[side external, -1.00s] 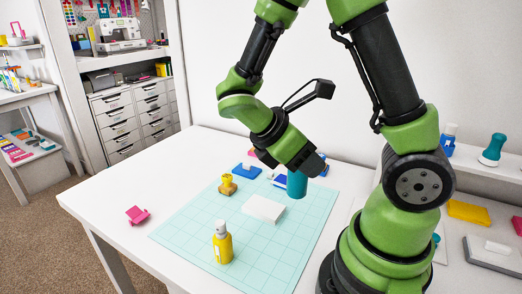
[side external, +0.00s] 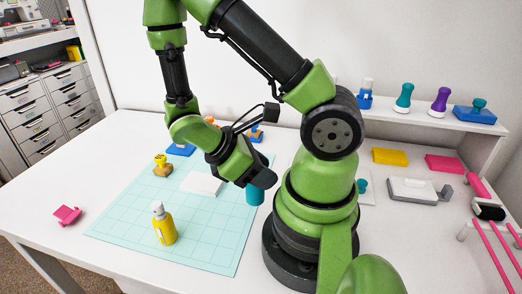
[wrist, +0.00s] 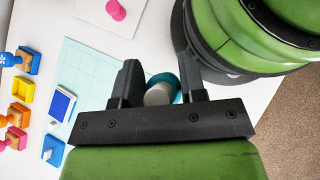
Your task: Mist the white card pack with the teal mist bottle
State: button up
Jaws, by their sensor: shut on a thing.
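The teal mist bottle (side external: 255,194) is held in my gripper (side external: 258,180), near the right edge of the mat, right of the white card pack. In the wrist view the bottle (wrist: 174,80) shows its pale top between the two fingers of my gripper (wrist: 160,88), which are shut on it. The white card pack (side external: 202,184) lies flat on the light teal grid mat (side external: 125,213), left of the bottle and apart from it. The pack cannot be made out in the wrist view.
A yellow bottle (side external: 163,226) stands on the mat in front of the pack. A yellow-topped stamp (side external: 162,166) stands at the mat's back left. A pink item (side external: 67,214) lies on the table at left. A shelf (side external: 425,118) with several stamps is at back right.

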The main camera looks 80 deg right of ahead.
aim_at(261, 191)
jog(key=shift+f, duration=0.8)
jog(key=shift+f, duration=1.85)
jog(key=o, duration=1)
